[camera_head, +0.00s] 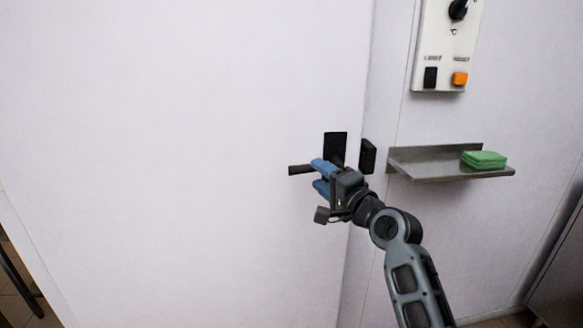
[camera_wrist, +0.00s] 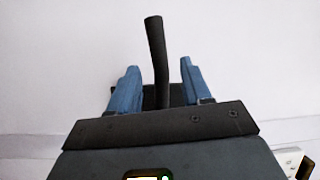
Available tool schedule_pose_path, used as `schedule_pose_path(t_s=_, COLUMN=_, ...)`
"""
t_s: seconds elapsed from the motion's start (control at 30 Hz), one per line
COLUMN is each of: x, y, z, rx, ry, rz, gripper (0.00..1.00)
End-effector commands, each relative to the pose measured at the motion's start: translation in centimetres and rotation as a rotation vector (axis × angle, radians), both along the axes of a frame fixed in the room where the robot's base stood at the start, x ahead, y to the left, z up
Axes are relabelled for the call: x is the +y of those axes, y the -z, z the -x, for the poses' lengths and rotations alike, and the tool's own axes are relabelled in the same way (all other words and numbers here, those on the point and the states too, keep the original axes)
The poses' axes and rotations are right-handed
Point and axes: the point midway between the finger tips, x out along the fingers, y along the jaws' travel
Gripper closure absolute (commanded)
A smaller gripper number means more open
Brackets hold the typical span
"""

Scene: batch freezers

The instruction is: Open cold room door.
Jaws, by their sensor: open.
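The cold room door (camera_head: 180,150) is a large white panel filling the left and middle of the head view. It looks shut against the frame at its right edge. A black lever handle (camera_head: 300,170) sticks out leftward from a black plate (camera_head: 335,143) near that edge. My gripper (camera_head: 318,178) is at the handle, its blue fingers pointing left. In the wrist view the handle (camera_wrist: 156,60) runs between the two open fingers (camera_wrist: 160,85), with gaps on both sides. The base of the handle is partly hidden by the gripper.
A black catch (camera_head: 368,156) sits on the frame just right of the door edge. A metal shelf (camera_head: 430,167) with green sponges (camera_head: 484,159) juts from the wall to the right. A control box (camera_head: 447,45) hangs above it. The door face left of the handle is clear.

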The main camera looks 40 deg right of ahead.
Motion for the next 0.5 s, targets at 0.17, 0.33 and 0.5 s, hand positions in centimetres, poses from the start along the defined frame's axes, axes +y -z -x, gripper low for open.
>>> schedule_pose_path(t_s=0.17, x=-0.5, y=-0.3, z=-2.8, rx=-0.001, ry=-0.001, rz=0.001, gripper=0.52)
schedule_pose_path(t_s=0.33, x=-0.9, y=-0.4, z=-5.1, rx=0.0, ry=-0.001, rz=0.002, gripper=0.52)
schedule_pose_path(t_s=0.5, x=-1.2, y=-0.3, z=-6.4, rx=0.001, ry=-0.001, rz=0.003, gripper=0.52)
